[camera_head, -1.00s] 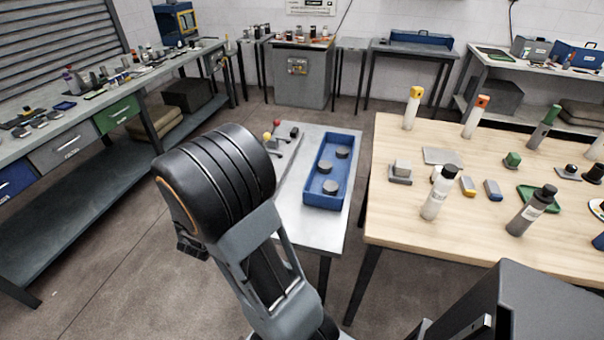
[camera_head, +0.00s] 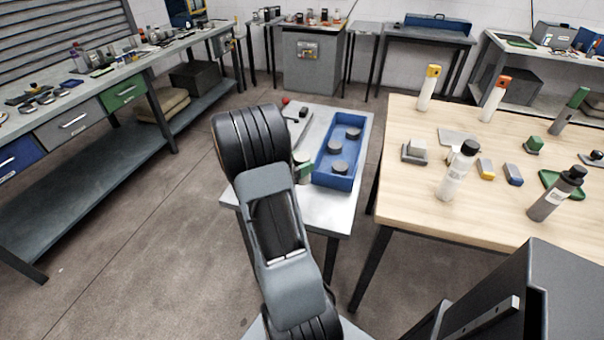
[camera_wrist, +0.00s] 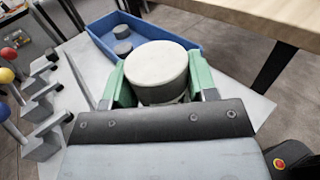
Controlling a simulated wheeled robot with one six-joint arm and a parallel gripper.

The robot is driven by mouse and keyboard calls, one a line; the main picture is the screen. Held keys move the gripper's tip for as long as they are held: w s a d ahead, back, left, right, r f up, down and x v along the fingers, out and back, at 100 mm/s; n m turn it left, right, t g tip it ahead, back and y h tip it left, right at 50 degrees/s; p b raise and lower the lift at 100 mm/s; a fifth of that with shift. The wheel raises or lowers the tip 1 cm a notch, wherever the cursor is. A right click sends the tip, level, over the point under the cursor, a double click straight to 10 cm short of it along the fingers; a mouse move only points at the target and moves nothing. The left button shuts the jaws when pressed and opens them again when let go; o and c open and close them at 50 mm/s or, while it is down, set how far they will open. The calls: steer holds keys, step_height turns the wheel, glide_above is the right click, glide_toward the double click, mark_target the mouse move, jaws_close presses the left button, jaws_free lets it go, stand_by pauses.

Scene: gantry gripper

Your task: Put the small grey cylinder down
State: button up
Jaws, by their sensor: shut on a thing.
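The small grey cylinder (camera_wrist: 157,72) is upright between the green fingers of my gripper (camera_wrist: 158,84), with a finger on each side. My gripper is shut on it. In the head view the cylinder (camera_head: 301,157) and one green finger show just left of the blue tray, over the small metal table (camera_head: 327,217). My arm hides the rest of the gripper there. The cylinder's underside is hidden, so I cannot tell whether it touches the table.
The blue tray (camera_head: 320,178) holds several dark grey cylinders. Levers with coloured knobs, one red (camera_wrist: 8,54), stand left of my gripper. A wooden table (camera_head: 411,202) with bottles and blocks is to the right. Bare metal surface shows near the tray's front.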

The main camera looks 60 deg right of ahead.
steer(key=shift+w+d+f+b, duration=0.15)
steer(key=shift+w+d+f, duration=0.3)
steer(key=shift+f, duration=0.8)
steer(key=shift+w+d+f+b, duration=0.25)
steer(key=shift+d+f, duration=0.35)
steer(key=shift+f, duration=0.7)
steer(key=shift+w+d+f+b, duration=0.1)
steer(key=shift+w+d+f, duration=0.4)
steer(key=shift+f, duration=0.75)
steer(key=shift+f, duration=0.25)
steer(key=o, duration=1.3)
